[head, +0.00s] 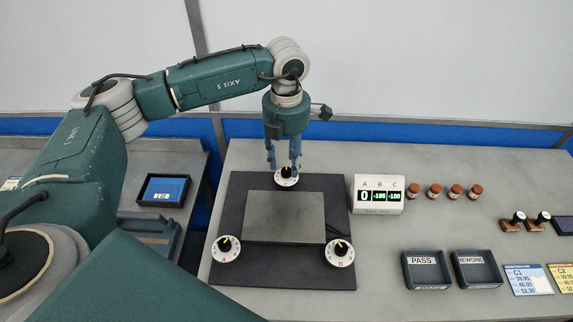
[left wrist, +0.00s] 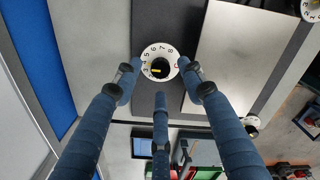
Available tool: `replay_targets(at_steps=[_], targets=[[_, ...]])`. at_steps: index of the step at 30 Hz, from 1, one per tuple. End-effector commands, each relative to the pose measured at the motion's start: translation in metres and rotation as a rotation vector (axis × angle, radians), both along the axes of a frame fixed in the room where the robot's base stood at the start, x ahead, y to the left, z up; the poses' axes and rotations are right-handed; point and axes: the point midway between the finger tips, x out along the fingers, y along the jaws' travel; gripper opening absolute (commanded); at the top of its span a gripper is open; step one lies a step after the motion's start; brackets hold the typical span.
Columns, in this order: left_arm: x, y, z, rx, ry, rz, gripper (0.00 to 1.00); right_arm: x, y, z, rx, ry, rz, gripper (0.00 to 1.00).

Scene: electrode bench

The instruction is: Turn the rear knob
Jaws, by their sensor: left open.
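The rear knob (head: 286,176) is a black knob with a yellow mark on a white numbered dial, at the back edge of a dark plate (head: 222,205). In the left wrist view the rear knob (left wrist: 158,69) lies ahead of the fingertips. My left gripper (head: 284,163) points down just above the rear knob, fingers open. The left wrist view shows the open fingers (left wrist: 160,82) spread to either side of the dial, with nothing held. I cannot tell whether a finger touches the dial. My right gripper is not in view.
Two front knobs, left (head: 227,245) and right (head: 340,251), flank a raised grey block (head: 284,217). A white display (head: 378,194) labelled A, B, C stands right of the plate. PASS (head: 427,284) and REWORK (head: 476,283) trays lie front right. Several small brown-capped jars (head: 413,191) stand behind them.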

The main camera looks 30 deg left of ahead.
Motion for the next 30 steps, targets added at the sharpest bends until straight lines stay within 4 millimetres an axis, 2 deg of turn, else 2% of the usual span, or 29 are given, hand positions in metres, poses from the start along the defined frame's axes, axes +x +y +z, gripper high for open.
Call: replay_targets(at_steps=[1,6,12,18,30], targets=[[0.002,0.000,0.013,-0.001,-0.006,0.000,0.40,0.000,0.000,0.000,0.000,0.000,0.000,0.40],[0.001,0.000,0.050,-0.001,-0.005,0.000,0.40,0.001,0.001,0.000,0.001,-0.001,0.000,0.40],[0.001,0.000,0.082,0.000,-0.003,0.001,0.40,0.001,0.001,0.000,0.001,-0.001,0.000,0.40],[0.000,0.000,0.095,0.000,-0.002,0.000,0.40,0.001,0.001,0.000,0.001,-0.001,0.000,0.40],[0.000,0.000,0.095,0.000,-0.001,0.000,0.40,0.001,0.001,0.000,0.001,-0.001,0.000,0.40]])
